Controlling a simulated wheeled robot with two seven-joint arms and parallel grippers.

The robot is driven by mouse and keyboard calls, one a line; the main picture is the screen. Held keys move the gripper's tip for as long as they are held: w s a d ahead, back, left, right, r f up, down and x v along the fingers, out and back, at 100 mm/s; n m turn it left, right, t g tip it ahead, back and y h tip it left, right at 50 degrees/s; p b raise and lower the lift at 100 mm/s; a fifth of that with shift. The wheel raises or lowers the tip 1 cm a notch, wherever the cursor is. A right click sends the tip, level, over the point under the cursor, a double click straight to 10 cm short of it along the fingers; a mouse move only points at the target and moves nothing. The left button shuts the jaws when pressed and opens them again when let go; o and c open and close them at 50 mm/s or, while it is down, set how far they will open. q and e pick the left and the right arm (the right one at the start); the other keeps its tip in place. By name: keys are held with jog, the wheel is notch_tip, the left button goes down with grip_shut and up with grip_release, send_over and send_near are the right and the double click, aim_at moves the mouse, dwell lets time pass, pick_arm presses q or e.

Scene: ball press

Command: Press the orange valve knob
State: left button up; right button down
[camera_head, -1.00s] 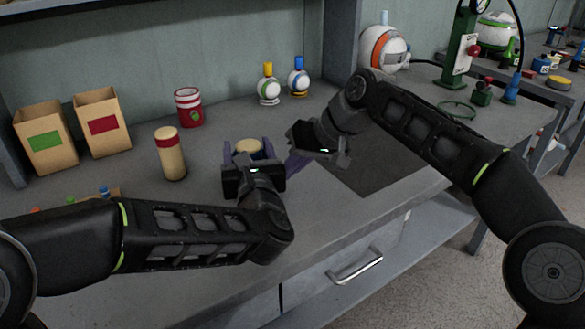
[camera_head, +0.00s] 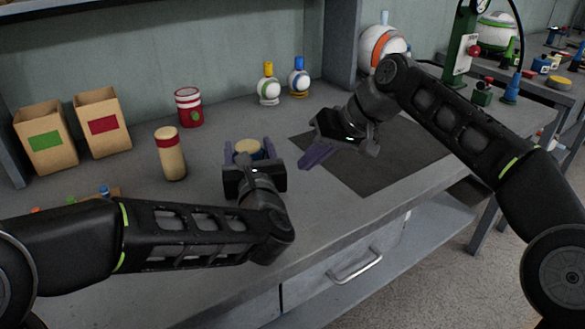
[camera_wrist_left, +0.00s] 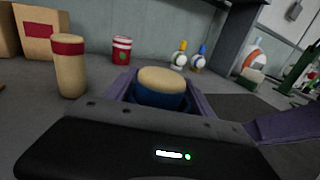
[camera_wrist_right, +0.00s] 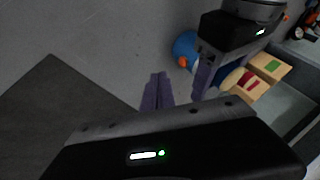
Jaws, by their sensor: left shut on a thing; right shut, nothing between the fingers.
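A blue round vessel with a cream top (camera_head: 247,149) stands upright on the bench between the purple fingers of my left gripper (camera_head: 255,152), which is shut on it. The left wrist view shows the cream top and blue body (camera_wrist_left: 160,88) close up. A small orange knob (camera_wrist_right: 183,62) sticks out from the side of the blue body (camera_wrist_right: 184,45) in the right wrist view; it is hidden in the other views. My right gripper (camera_head: 308,164) is shut and empty, to the right of the vessel and apart from it, over the edge of the dark mat.
A dark mat (camera_head: 378,165) lies on the grey bench (camera_head: 215,225). A cream cylinder with a red band (camera_head: 171,158), a red-and-white can (camera_head: 188,108) and two cardboard boxes (camera_head: 45,145) stand left. Two small bottles (camera_head: 268,88) and an orange-striped white ball (camera_head: 380,48) are behind.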

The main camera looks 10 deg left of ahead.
jog(key=v, duration=0.6)
jog(key=shift+d+r, duration=0.25)
jog(key=shift+r, duration=0.05)
pick_arm(q)
jog(key=o, duration=1.8)
jog(key=shift+a, duration=0.1)
jog(key=v, duration=1.2)
